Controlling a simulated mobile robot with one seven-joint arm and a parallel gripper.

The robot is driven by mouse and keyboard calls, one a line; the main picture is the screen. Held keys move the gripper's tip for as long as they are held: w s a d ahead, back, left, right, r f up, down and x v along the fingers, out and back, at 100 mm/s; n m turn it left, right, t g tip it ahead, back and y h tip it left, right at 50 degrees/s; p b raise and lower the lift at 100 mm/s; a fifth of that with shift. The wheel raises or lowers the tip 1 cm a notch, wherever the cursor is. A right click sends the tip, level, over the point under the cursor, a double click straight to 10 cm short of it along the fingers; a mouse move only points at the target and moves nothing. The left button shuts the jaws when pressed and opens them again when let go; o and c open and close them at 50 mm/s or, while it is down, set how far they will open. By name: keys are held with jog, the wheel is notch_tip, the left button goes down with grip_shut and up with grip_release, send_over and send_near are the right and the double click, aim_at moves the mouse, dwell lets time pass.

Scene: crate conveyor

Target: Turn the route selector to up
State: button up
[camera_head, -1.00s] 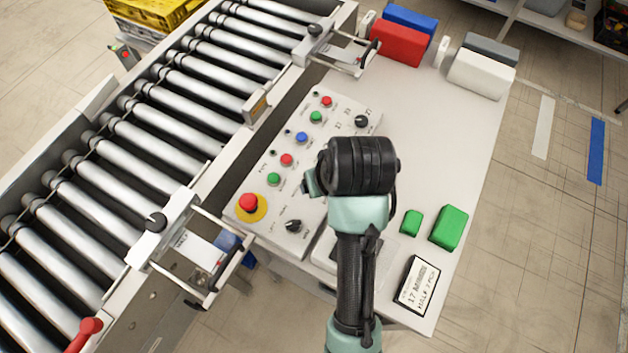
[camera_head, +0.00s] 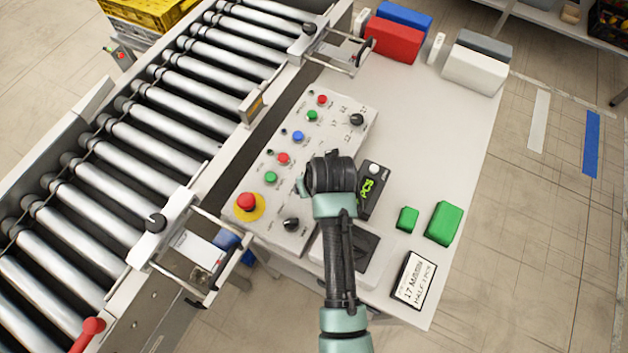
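The control panel (camera_head: 327,131) is a pale sloped box beside the conveyor. It has two black rotary knobs: an upper one (camera_head: 357,119) near its far right corner and a lower one (camera_head: 291,224) near its front end. The labels are too small to read, so I cannot tell which knob is the route selector or where it points. My gripper (camera_head: 303,185) is over the middle of the panel, between the two knobs, mostly hidden behind my black wrist. Only a small teal part shows at its left, and its fingers cannot be made out.
The panel also carries a red emergency button (camera_head: 247,201) and several coloured push buttons. A black handheld device (camera_head: 372,190) lies right of my wrist. Green blocks (camera_head: 443,223) and a label display (camera_head: 414,278) are farther right. The roller conveyor (camera_head: 130,150) runs along the left.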

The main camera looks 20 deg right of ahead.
grip_shut()
dwell(0.4)
